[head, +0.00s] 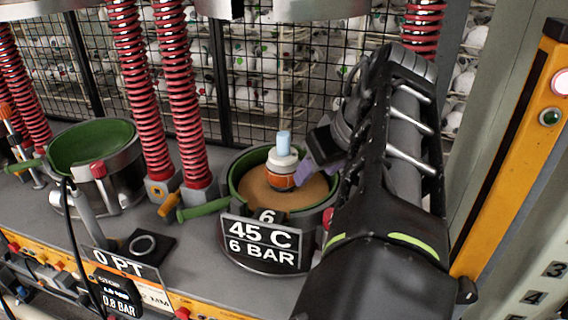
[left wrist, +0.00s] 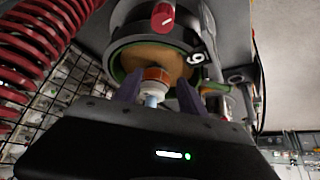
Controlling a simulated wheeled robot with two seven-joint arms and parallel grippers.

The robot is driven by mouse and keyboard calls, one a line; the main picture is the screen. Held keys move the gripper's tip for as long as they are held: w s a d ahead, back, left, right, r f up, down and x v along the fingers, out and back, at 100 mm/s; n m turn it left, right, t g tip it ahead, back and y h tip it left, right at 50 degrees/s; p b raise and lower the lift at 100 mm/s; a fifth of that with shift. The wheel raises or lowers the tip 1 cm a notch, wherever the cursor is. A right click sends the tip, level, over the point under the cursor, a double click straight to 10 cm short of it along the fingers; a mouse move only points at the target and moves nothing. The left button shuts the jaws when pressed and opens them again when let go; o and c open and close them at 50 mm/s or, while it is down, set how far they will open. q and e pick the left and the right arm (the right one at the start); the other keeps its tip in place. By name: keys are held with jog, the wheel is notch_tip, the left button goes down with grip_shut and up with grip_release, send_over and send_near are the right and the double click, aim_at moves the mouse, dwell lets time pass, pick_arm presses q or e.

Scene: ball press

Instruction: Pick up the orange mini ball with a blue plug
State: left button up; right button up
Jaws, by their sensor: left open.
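The orange mini ball (head: 280,182) sits in the round green-rimmed press cup (head: 238,178), on its tan inner surface. A white collar and a light blue plug (head: 284,143) stand upright on top of it. In the left wrist view the ball (left wrist: 155,74) shows between the purple fingers, with the blue plug (left wrist: 152,101) pointing toward the palm. My left gripper (left wrist: 158,90) is open, one finger on each side of the ball and plug; a gap shows on the right side. In the head view one purple finger (head: 315,172) is beside the ball. My right gripper is not in view.
A second green-lined cup (head: 88,146) stands at the left. Red coiled springs (head: 185,90) rise behind the cups. A sign reading 45 C, 6 BAR (head: 263,243) is in front. A yellow post (head: 520,150) stands at the right, and wire mesh is behind.

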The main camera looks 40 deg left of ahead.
aim_at(286, 136)
pick_arm(q)
jog(key=shift+w+a+p, duration=0.3)
jog(key=shift+w+a, duration=0.25)
jog(key=shift+a, duration=0.5)
jog(key=shift+w+a+p, duration=0.25)
jog(key=shift+w+a, duration=0.25)
jog(key=shift+a, duration=0.6)
jog(key=shift+w+a+p, duration=0.3)
jog(key=shift+w+a, duration=0.25)
jog(key=shift+a, duration=0.5)
jog(key=shift+w+a, duration=0.15)
jog(key=shift+a, duration=0.15)
jog(key=a, duration=0.1)
jog(key=w+a+p, duration=0.1)
jog(key=a, duration=0.1)
jog(key=w+a+f+p, duration=0.1)
jog(key=shift+w+a, duration=0.1)
jog(key=shift+a, duration=0.15)
jog(key=shift+c, duration=0.5)
grip_shut()
